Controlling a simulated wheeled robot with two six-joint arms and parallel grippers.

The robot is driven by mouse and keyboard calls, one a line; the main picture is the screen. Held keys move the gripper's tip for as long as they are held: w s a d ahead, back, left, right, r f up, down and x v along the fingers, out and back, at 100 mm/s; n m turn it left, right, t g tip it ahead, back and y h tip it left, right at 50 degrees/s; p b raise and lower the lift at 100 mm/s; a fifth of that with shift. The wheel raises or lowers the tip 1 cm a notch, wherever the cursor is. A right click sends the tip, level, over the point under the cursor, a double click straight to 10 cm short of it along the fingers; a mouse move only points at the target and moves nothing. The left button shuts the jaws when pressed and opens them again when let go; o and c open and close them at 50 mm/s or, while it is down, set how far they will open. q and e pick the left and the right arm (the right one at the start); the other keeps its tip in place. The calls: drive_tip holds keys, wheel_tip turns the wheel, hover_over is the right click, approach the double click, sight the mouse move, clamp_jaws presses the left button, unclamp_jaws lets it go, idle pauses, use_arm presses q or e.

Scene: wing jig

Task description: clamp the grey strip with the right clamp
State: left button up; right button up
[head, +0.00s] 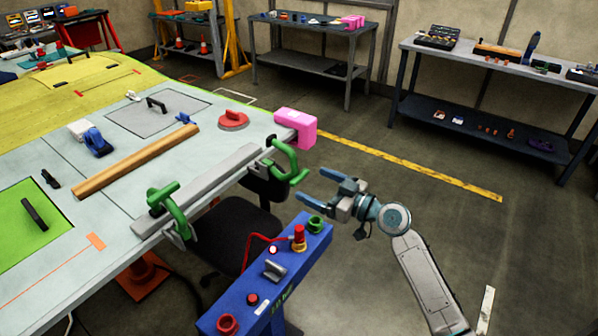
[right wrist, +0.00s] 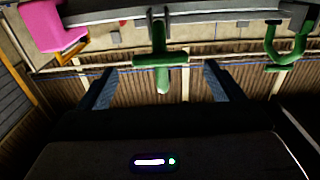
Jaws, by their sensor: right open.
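The grey strip (head: 205,185) lies along the near edge of the pale table; a grey bar also crosses the top of the right wrist view (right wrist: 215,14). The green right clamp (head: 292,160) sits on the table edge at the strip's far end. In the right wrist view its green handle (right wrist: 160,60) shows between my fingers, beyond their tips. Whether its jaw presses on the strip I cannot tell. A second green clamp (head: 172,205) sits at the strip's near end. My right gripper (head: 309,185) is open and empty, just right of the right clamp, apart from it. My left gripper is out of view.
A pink block (head: 297,125) is at the table corner beside the right clamp. A blue stand (head: 265,280) with red and green fittings stands below my right gripper. A dark chair (head: 240,235) is under the table edge. Floor to the right is mostly clear.

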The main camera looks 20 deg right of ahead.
sight(303, 179)
drive_tip(key=p+x, duration=0.1)
drive_tip(key=x, duration=0.3)
drive_tip(key=shift+r+p, duration=0.15)
drive_tip(key=shift+p, duration=0.25)
drive_tip(key=shift+x, duration=0.8)
drive_tip(key=shift+c, duration=0.5)
drive_tip(key=c, duration=1.3)
drive_tip(key=shift+w, duration=0.1)
